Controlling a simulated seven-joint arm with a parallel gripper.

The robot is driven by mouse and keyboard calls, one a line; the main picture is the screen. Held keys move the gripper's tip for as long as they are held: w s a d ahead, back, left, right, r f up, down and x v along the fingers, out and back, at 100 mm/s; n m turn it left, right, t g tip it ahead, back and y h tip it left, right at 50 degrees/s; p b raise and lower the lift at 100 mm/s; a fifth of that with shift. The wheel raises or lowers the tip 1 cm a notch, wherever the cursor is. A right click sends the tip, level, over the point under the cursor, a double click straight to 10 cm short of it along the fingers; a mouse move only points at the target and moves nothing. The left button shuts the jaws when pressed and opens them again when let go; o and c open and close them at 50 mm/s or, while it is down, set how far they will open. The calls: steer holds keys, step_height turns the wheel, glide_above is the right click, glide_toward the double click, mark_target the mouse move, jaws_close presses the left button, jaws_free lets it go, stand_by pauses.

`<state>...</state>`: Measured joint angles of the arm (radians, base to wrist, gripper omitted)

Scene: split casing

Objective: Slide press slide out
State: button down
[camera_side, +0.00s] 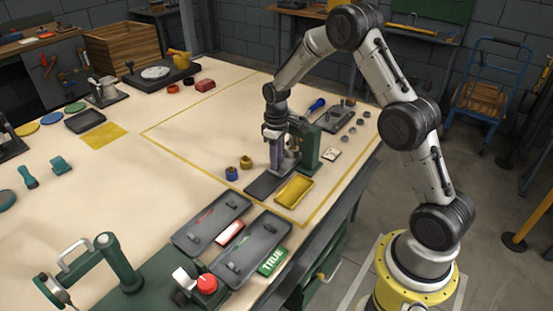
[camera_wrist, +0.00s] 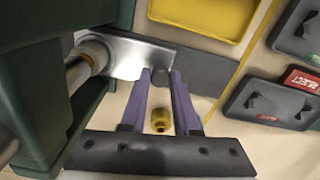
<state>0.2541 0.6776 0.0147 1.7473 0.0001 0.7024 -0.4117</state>
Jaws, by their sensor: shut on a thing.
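The green press (camera_side: 308,146) stands near the table's right edge; its frame (camera_wrist: 45,95) fills the left of the wrist view. The silver press slide (camera_wrist: 120,55) lies at the press, on a dark flat track (camera_wrist: 205,74) that runs out from it. In the side view the slide (camera_side: 291,165) is partly hidden by my gripper. My gripper (camera_wrist: 160,76) points down with purple fingers, shut on the small grey knob (camera_wrist: 160,74) at the slide's outer end. In the side view my gripper (camera_side: 277,166) stands at the press front. A metal ram shows beside the slide.
A yellow tray (camera_side: 294,191) lies beside the track. Brass (camera_side: 246,162) and blue-and-yellow (camera_side: 231,173) small parts stand left of it.

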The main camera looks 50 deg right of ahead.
stand_by(0.8)
steer(key=a, duration=1.1)
steer(key=shift+w+a, duration=0.1)
steer(key=shift+a, duration=0.2)
steer(key=c, duration=0.7)
jaws_free()
steer(key=shift+o, duration=0.3)
step_height(320, 180, up, 14)
